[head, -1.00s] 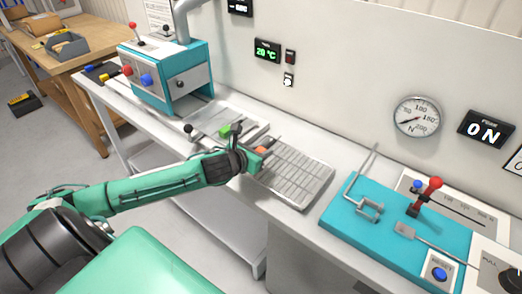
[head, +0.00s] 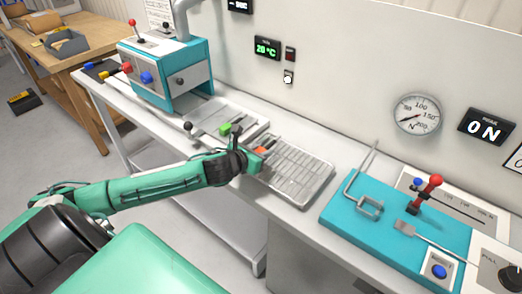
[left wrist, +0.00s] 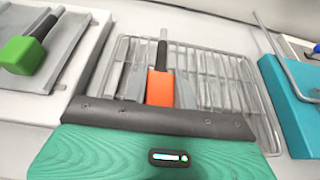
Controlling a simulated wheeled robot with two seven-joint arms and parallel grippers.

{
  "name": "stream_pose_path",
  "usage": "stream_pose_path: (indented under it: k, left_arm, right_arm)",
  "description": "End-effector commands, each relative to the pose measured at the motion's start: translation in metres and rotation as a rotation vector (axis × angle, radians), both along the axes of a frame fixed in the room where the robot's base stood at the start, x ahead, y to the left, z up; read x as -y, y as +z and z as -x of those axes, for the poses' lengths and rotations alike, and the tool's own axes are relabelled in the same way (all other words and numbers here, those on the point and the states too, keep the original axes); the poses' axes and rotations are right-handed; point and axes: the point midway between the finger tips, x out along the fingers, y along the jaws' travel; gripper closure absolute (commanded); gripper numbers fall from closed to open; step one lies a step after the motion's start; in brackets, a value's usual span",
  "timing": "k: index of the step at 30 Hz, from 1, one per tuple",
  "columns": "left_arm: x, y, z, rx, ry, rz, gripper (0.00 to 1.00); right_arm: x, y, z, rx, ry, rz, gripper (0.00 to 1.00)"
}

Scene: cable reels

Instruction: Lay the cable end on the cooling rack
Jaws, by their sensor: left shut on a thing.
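The cable end (left wrist: 160,88) is an orange block with a black sleeve and a grey tip pointing away from me. My left gripper (head: 259,151) is shut on it; in the left wrist view the orange block sits between the two grey fingers. The cooling rack (head: 300,172) is a wire grid on the bench, and it also shows in the left wrist view (left wrist: 225,75). The gripper is at the rack's left end, with the cable end over the grid. I cannot tell whether the cable end touches the wires. My right gripper is not in view.
A green-handled tool (head: 226,128) lies on a grey tray (head: 212,113) left of the rack. A teal machine (head: 168,75) stands further left. A teal pull-test base (head: 345,222) with a bent rod is close to the rack's right. The wall is behind.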

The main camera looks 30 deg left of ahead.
Motion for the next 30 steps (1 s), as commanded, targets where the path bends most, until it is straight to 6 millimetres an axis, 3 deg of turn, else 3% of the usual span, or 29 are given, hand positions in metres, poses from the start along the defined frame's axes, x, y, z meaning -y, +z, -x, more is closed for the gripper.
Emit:
stream_pose_path:
  k: [20,21,24,25,30]
  left_arm:
    - [0.000,-0.021,0.000,0.000,0.000,0.000,0.97]
    - [0.000,-0.022,0.000,0.000,0.000,0.000,0.71]
    - [0.000,-0.021,0.000,0.000,0.000,0.000,0.51]
    - [0.000,-0.021,0.000,0.000,0.000,0.000,0.48]
    - [0.000,-0.021,0.000,0.000,0.000,0.000,0.48]
  right_arm:
    - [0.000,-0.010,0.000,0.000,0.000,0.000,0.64]
    - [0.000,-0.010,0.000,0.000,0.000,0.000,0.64]
    - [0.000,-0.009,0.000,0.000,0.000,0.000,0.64]
    - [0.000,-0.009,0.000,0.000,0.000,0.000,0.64]
    - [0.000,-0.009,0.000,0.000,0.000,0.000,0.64]
